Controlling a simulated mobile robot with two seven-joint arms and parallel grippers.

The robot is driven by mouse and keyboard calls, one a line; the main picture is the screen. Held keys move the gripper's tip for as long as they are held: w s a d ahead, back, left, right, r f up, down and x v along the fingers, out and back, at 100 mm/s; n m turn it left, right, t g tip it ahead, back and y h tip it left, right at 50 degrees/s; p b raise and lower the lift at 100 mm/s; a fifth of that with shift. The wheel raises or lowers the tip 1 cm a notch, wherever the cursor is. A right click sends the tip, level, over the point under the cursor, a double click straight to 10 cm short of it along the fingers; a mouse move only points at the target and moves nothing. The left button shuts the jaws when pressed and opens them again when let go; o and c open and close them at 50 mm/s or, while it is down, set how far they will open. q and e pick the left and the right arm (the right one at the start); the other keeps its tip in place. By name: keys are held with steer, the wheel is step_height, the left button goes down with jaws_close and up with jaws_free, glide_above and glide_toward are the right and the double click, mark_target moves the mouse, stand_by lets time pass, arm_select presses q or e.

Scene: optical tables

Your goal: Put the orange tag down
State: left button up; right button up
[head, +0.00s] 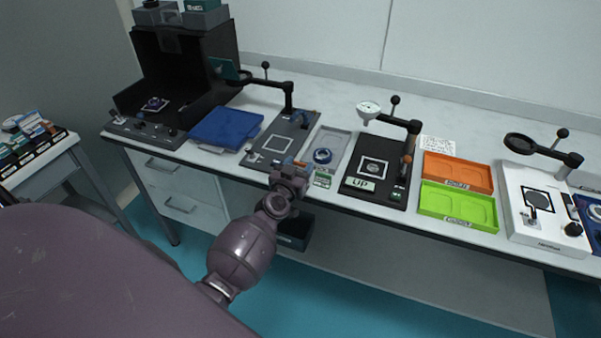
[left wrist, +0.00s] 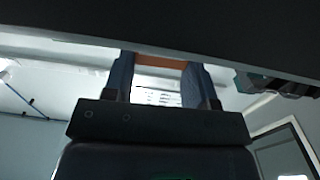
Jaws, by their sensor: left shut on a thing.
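My left gripper (head: 288,168) is at the front edge of the bench, by the dark stand with a white square outline (head: 275,144). In the left wrist view its two blue fingers (left wrist: 159,72) are shut on the orange tag (left wrist: 160,62), which shows as a narrow orange strip between them. The rest of the tag is hidden by the dark shape across the top of that view. In the head view the tag is too small to make out clearly. I cannot tell whether it touches anything below. My right gripper is not in view.
Further right are a black stand marked UP (head: 378,188), an orange tray (head: 458,164) and a green tray (head: 432,208).

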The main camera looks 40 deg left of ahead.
arm_select(q)
steer(key=shift+f, duration=0.85)
steer(key=shift+r, duration=0.2)
steer(key=shift+f+b, duration=0.15)
steer(key=shift+b, duration=0.15)
steer(key=o, duration=0.9)
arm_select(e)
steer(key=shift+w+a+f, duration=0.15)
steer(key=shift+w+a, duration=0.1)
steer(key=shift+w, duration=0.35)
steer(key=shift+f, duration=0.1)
